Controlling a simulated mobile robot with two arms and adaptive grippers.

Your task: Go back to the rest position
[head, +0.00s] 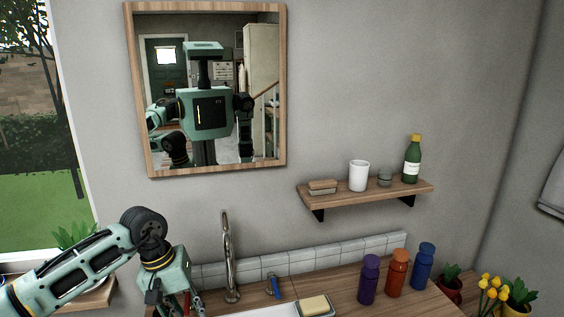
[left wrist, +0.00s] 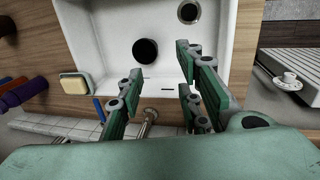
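My left gripper (head: 190,303) hangs at the end of my left arm, low in the head view, over the left part of the counter, with its lower part cut off by the frame. In the left wrist view my left gripper (left wrist: 160,68) has its green fingers spread apart with nothing between them. It is above the white sink (left wrist: 100,25), near the tap (left wrist: 149,120). My right gripper is in neither view directly; only a reflection of my body shows in the mirror (head: 281,90).
The tap (head: 230,262) rises just right of my left gripper. A soap dish (head: 316,309), purple (head: 369,280), orange (head: 397,273) and blue (head: 423,267) bottles stand along the counter. A wall shelf (head: 340,198) holds a white cup (head: 359,176) and green bottle (head: 411,160).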

